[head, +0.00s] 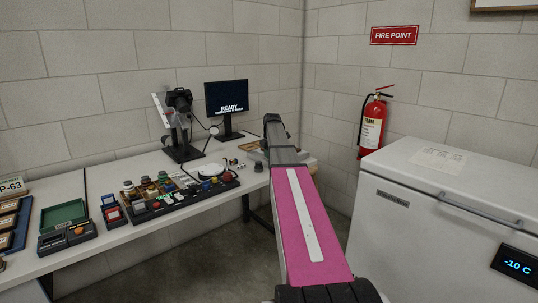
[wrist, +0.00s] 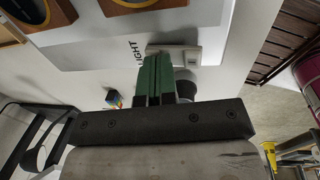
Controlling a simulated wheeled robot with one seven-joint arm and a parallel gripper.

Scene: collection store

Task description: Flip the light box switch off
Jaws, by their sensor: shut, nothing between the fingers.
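The light box (wrist: 95,50) shows in the wrist view as a pale panel with the word LIGHT, partly cut off by my fingers. A white switch plate (wrist: 188,56) sits by its edge. My gripper (wrist: 163,60) is shut, its green fingers side by side and empty. The fingertips overlap the lower left of the switch plate in the picture; I cannot tell whether they touch it. The switch's position is hidden or too small to read.
The long table (head: 145,240) holds a camera stand (head: 181,140), a monitor (head: 227,100) reading READY, and several small coloured items. A white chest freezer (head: 440,215) stands at the right, with a fire extinguisher (head: 372,125) on the wall behind it.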

